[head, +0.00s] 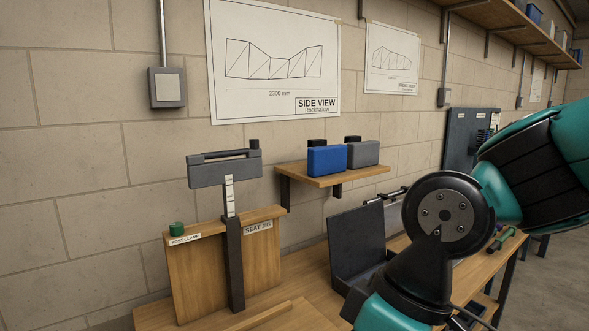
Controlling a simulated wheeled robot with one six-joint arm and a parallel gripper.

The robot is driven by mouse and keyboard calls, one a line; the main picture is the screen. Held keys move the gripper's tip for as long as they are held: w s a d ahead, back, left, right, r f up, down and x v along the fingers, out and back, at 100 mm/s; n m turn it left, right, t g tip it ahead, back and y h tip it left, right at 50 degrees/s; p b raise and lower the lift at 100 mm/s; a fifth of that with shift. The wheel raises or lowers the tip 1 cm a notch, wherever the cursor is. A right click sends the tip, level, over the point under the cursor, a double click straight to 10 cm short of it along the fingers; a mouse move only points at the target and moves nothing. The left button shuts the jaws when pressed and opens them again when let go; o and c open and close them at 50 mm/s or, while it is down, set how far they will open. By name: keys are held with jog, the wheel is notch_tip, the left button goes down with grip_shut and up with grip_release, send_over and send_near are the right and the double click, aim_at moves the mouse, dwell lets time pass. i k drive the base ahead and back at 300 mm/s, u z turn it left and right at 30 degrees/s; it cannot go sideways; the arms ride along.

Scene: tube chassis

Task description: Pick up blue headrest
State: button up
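The blue headrest (327,160) is a small padded block. It stands upright on a small wooden wall shelf (331,177), with a black part showing above it at the back. A grey headrest of like shape (363,153) stands close to its right on the same shelf. My arm crosses the right side of the head view, to the right of the shelf and in front of it. My gripper is not seen in this view, so whether it is open or shut is hidden.
A seat jig (181,275) with a dark post and grey crosspiece (224,168) stands left of the shelf. A dark open box (357,240) sits on the wooden bench below. A long shelf (500,22) is high at right. The air before the headrest looks clear.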

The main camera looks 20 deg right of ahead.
aim_at(323, 160)
jog(key=u, duration=0.35)
jog(key=k, duration=0.8)
jog(key=z, duration=0.45)
jog(key=i, duration=0.6)
jog(key=z, duration=0.75)
jog(key=i, duration=0.9)
jog(key=u, duration=0.9)
jog(key=i, duration=0.65)
jog(key=u, duration=0.65)
